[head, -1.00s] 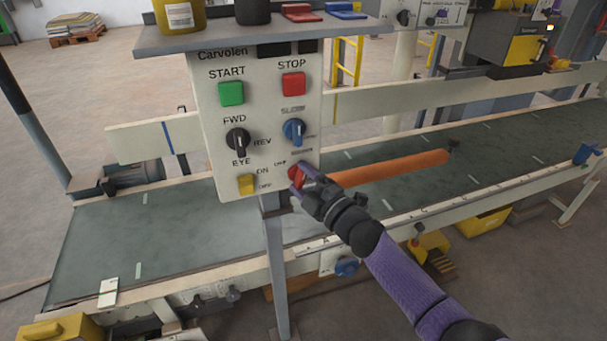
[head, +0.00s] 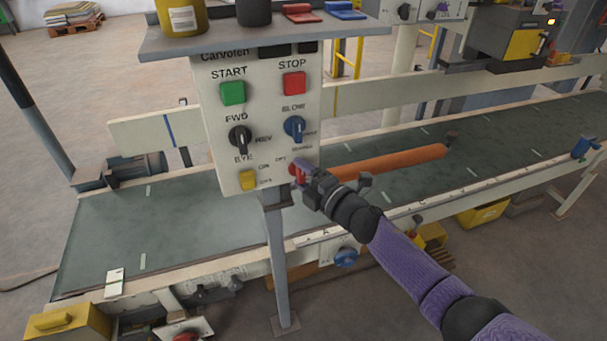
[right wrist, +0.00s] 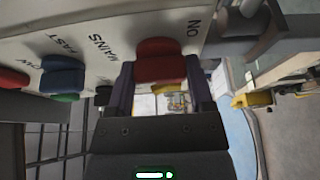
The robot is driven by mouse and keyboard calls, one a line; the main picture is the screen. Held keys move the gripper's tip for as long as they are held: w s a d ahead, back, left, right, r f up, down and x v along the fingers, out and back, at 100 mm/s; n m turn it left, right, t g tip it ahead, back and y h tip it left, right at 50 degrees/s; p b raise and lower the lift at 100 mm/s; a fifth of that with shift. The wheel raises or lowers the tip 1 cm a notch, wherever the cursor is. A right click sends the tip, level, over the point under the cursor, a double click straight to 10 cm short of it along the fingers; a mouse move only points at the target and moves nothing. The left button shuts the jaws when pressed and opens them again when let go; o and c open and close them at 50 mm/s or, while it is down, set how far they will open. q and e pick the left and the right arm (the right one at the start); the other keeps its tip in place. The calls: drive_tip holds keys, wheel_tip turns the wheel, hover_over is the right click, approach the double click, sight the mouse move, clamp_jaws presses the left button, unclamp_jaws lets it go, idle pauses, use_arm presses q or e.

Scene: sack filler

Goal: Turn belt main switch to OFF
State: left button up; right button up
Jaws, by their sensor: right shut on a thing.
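The belt main switch is a red knob (head: 299,173) at the lower right of the white control panel (head: 214,140). In the right wrist view the red knob (right wrist: 161,62) stands between my two fingers, below the panel lettering MAINS and ON. My right gripper (head: 304,176) is shut on this knob, and it also shows in the right wrist view (right wrist: 160,88). The gripper partly hides the knob and its labels in the head view, so its exact setting is hard to read. My left gripper is not in view.
Above the switch sit a blue speed knob (head: 294,129), a red STOP button (head: 293,83) and a green START button (head: 232,92). A black FWD/REV knob (head: 240,139) and a yellow eye switch (head: 248,180) are to the left. The green conveyor belt (head: 180,235) runs behind the panel.

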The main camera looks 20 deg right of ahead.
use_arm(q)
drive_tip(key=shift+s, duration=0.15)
use_arm(e)
drive_tip(key=shift+f, duration=0.1)
drive_tip(key=o, duration=1.2)
drive_tip(key=shift+o, duration=0.2)
drive_tip(key=shift+s, duration=0.2)
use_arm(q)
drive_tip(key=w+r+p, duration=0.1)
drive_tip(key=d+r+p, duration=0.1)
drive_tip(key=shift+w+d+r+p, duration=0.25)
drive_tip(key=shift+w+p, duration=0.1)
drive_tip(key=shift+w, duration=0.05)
use_arm(e)
drive_tip(key=v, duration=0.9)
drive_tip(key=shift+s+d, duration=0.2)
drive_tip(key=shift+s, duration=0.05)
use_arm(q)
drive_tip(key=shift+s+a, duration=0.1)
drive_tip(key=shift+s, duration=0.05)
